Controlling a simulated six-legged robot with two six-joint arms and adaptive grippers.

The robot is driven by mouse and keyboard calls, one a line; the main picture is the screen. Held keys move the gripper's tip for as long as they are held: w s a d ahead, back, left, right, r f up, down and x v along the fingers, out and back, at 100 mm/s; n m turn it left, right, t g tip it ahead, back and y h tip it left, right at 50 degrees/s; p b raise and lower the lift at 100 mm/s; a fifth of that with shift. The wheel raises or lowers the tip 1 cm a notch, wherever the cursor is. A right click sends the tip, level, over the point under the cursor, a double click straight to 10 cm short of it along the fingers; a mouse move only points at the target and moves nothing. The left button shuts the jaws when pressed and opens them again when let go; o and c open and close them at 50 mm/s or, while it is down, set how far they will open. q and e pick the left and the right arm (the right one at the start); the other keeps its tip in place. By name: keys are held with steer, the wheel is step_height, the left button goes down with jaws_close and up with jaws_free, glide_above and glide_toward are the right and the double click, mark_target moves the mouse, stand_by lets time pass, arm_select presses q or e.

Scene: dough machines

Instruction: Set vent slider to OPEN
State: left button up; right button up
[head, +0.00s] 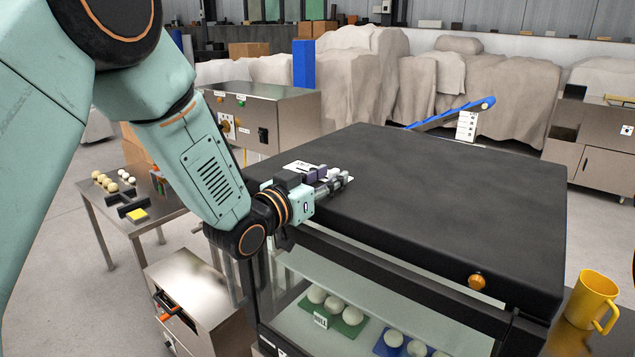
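My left arm reaches in from the left over the dark-topped proofing cabinet (430,190). My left gripper (340,181) is low over the left part of the cabinet's top, pointing right. A white marked plate (298,165) lies on the top just behind the gripper, with small purple-grey blocks close to it. This looks like the vent slider's place, but the slider knob and its setting cannot be made out. The gripper's fingers are small and seen from the side, so their opening and any contact with the slider are unclear. My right gripper is out of view.
Behind the glass front, dough balls sit on a green tray (352,328) and a blue tray (380,347). An orange knob (477,282) is on the cabinet's front edge. A yellow mug (592,300) stands at right. A side table (97,200) holds dough balls. Most of the cabinet's top is clear.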

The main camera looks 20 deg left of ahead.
arm_select(q)
steer(key=v, duration=1.2)
steer(key=shift+w+d+r, duration=0.1)
steer(key=shift+d, duration=0.05)
stand_by(0.4)
